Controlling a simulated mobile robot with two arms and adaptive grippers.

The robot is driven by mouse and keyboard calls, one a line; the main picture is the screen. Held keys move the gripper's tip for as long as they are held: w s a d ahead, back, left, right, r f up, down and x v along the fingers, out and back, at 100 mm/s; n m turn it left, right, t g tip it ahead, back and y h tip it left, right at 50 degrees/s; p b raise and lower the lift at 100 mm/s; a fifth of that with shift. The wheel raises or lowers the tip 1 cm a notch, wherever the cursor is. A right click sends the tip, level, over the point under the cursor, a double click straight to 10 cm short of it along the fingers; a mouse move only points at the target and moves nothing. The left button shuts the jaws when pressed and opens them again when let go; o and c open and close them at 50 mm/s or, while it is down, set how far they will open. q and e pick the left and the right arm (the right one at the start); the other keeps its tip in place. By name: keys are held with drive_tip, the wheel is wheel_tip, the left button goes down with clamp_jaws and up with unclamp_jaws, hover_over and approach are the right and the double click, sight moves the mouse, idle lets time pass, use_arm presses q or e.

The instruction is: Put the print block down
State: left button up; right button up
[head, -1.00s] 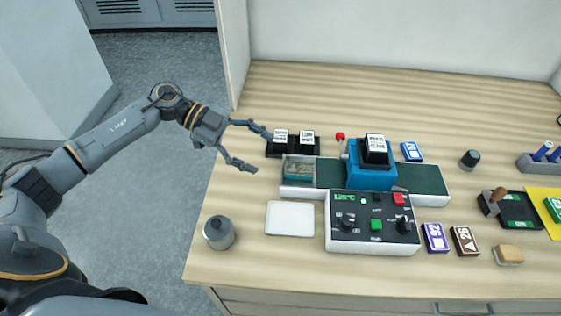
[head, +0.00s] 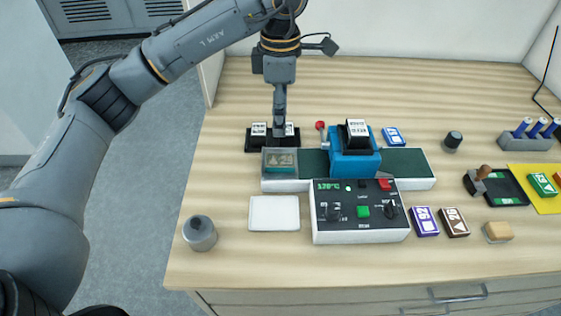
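Two print blocks with white lettered faces, a left one (head: 259,129) and a right one (head: 290,129), sit in a black holder (head: 255,145) behind the laminating machine. A third similar block (head: 356,128) is on top of the blue press (head: 354,163). My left gripper (head: 279,122) points down at the holder, its fingertips between the two white faces, close to the right block. I see it edge-on, so I cannot tell whether it is open or touching a block. My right gripper is out of view.
The control box (head: 361,232) stands in front of the press. A white tray (head: 274,212) and a grey pot (head: 200,234) are at front left. A red-knobbed lever (head: 320,126) stands just right of the holder. The table behind is clear.

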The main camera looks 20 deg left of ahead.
use_arm(q)
drive_tip(key=p, duration=0.1)
hover_over(279, 160)
drive_tip(key=f, duration=0.6)
drive_tip(key=shift+w+f, duration=0.3)
drive_tip(key=shift+f, duration=0.05)
drive_tip(key=f, duration=0.1)
drive_tip(key=f+p, duration=0.1)
drive_tip(key=f, duration=0.1)
drive_tip(key=f+p, duration=0.1)
drive_tip(key=shift+s+f, duration=0.35)
drive_tip(key=shift+f, duration=0.4)
drive_tip(key=c, duration=1.3)
drive_tip(key=shift+w+r, duration=0.1)
drive_tip(key=shift+r, duration=0.05)
